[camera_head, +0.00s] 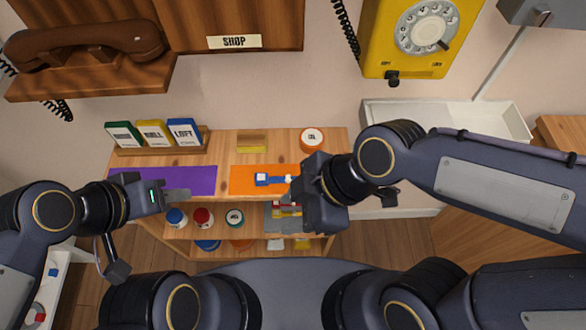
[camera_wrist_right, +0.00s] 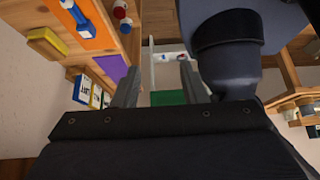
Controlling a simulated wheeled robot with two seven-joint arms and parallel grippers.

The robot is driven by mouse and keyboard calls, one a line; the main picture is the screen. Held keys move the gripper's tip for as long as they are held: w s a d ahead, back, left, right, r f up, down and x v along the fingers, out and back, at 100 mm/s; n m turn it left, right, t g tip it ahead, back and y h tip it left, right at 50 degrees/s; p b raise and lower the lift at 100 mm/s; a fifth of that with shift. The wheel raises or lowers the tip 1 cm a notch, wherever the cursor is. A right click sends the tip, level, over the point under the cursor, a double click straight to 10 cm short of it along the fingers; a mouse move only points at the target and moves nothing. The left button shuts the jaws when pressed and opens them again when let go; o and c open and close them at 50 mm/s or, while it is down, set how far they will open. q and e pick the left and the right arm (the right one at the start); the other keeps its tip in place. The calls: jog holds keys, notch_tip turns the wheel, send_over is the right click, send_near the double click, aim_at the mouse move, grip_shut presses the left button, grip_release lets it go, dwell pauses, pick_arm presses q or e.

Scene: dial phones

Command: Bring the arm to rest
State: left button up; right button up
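My right gripper (camera_head: 312,188) is over the right end of the orange mat (camera_head: 243,186) in the head view, and its body hides part of the shelf. In the right wrist view its two fingers (camera_wrist_right: 158,88) stand apart with nothing between them. My left gripper (camera_head: 178,194) is at the front edge of the purple mat (camera_head: 200,178). Nothing shows in it, but its finger gap cannot be made out. A blue item with a pale end (camera_head: 264,179) lies on the orange mat, just left of my right gripper.
A yellow block (camera_head: 251,142), an orange round container (camera_head: 312,138) and a card rack (camera_head: 150,150) stand at the shelf's back. Small jars (camera_head: 203,217) sit on the lower shelf. A yellow dial phone (camera_head: 385,45) and a brown phone (camera_head: 85,45) hang on the wall.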

jog(key=w+d+r+m+t+h+p, duration=0.1)
jog(key=d+r+m+p, duration=0.3)
jog(key=d+m, duration=0.6)
jog(key=w+d+r+m+t+h+p, duration=0.1)
jog(key=d+r+m+t+p, duration=0.3)
jog(key=d+m, duration=0.5)
notch_tip(320, 180, up, 2)
jog(key=shift+w+d+r+m+t+h+p, duration=0.15)
jog(key=shift+d+m+t+h+p, duration=0.25)
jog(key=shift+p, duration=0.35)
